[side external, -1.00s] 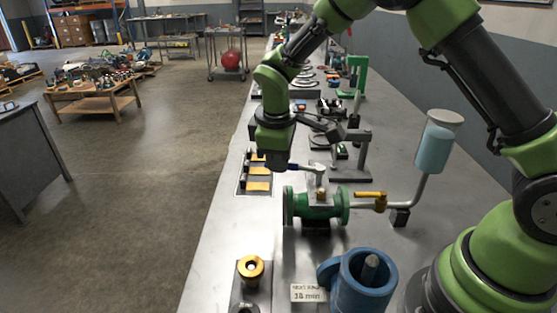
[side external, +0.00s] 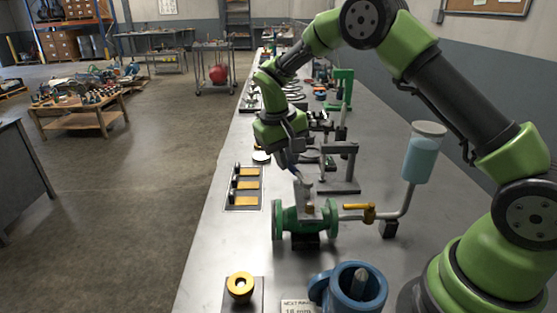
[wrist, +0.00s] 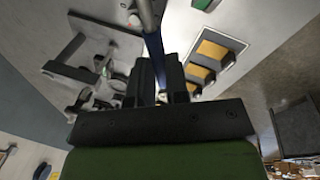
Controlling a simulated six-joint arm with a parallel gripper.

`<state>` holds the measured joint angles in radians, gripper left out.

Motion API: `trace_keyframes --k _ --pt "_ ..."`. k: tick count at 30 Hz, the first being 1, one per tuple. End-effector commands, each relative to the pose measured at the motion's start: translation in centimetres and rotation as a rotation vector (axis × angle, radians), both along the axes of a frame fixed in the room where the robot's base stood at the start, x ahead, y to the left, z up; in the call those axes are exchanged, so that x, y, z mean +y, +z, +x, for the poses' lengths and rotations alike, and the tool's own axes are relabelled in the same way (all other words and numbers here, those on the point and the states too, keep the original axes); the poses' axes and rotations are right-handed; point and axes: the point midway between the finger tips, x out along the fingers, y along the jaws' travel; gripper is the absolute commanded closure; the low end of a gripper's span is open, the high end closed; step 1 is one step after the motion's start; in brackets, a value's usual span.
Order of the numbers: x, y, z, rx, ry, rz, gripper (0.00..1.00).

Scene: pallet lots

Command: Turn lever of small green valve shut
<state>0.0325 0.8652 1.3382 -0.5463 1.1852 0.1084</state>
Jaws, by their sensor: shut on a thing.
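The small green valve (side external: 279,219) stands on the bench in the side view, with round flanges at both ends and a grey stem on top. Its blue lever (side external: 291,167) points from the stem up and left in the picture, away from the camera. My gripper (side external: 288,157) is behind the valve and shut on the lever's outer part. In the wrist view the blue lever (wrist: 154,45) runs between the two dark jaws of my gripper (wrist: 158,72). The gripped end is partly hidden by the jaws.
A yellow-handled valve (side external: 359,207) sits on the pipe to the right, leading to a light blue cup (side external: 424,158). A grey stand (side external: 339,188) is close behind. A panel with yellow plates (side external: 243,200) lies left.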

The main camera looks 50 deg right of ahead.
Motion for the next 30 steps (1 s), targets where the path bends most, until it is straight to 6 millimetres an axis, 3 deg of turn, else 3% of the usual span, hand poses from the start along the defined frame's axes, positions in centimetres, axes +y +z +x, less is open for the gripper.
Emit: trace_keyframes --k 15,30 --pt "-2.4 0.1 -1.2 0.000 -0.340 0.000 1.00" --pt "-2.7 0.1 -1.5 -0.001 -0.403 0.001 1.00"
